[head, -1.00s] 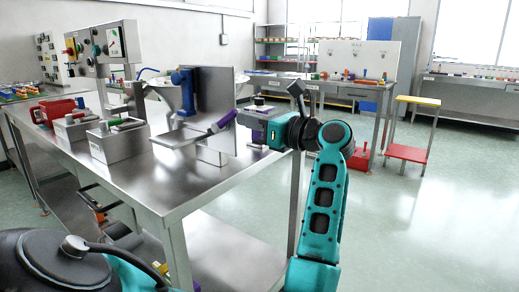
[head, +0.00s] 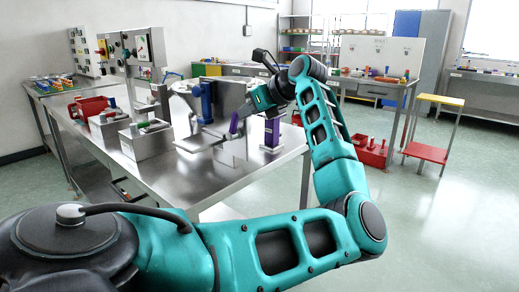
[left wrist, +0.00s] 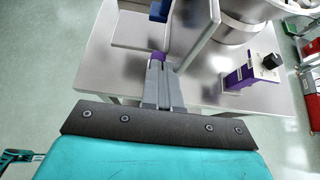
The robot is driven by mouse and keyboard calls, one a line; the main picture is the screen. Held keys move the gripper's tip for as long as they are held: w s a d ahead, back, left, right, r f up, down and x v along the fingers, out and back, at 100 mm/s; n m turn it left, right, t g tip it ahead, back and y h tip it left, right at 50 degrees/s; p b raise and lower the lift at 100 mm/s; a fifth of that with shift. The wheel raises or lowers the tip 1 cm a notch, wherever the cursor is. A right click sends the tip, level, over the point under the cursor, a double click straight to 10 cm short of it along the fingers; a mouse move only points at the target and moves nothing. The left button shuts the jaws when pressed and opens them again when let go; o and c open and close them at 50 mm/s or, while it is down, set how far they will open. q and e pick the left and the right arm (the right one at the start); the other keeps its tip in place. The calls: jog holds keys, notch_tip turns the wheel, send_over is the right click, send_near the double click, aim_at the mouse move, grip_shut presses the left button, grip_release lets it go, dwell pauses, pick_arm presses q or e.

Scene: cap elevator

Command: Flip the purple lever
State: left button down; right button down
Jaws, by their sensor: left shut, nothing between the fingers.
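The purple lever (head: 234,122) is at the right of a grey metal fixture (head: 198,143) on the steel table. In the head view its purple grip looks steep, and part of its shaft is hard to make out. My left gripper (head: 238,112) is shut and empty, reaching in from the right right beside the lever. In the left wrist view, the shut fingers (left wrist: 157,65) point at the purple grip (left wrist: 157,56), whose tip shows just past them. I cannot tell whether they touch. My right gripper is out of view.
A purple block (head: 271,133) with a dark knob stands right of the lever; it shows in the left wrist view (left wrist: 238,79). A blue post (head: 206,102) and upright metal plate (head: 232,97) stand behind.

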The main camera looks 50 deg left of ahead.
pick_arm(q)
jog(key=h, duration=0.1)
jog(key=a+h+p, duration=0.1)
jog(key=a+r+h+p, duration=0.1)
jog(key=shift+s+a+t, duration=0.15)
jog(key=shift+s+t, duration=0.15)
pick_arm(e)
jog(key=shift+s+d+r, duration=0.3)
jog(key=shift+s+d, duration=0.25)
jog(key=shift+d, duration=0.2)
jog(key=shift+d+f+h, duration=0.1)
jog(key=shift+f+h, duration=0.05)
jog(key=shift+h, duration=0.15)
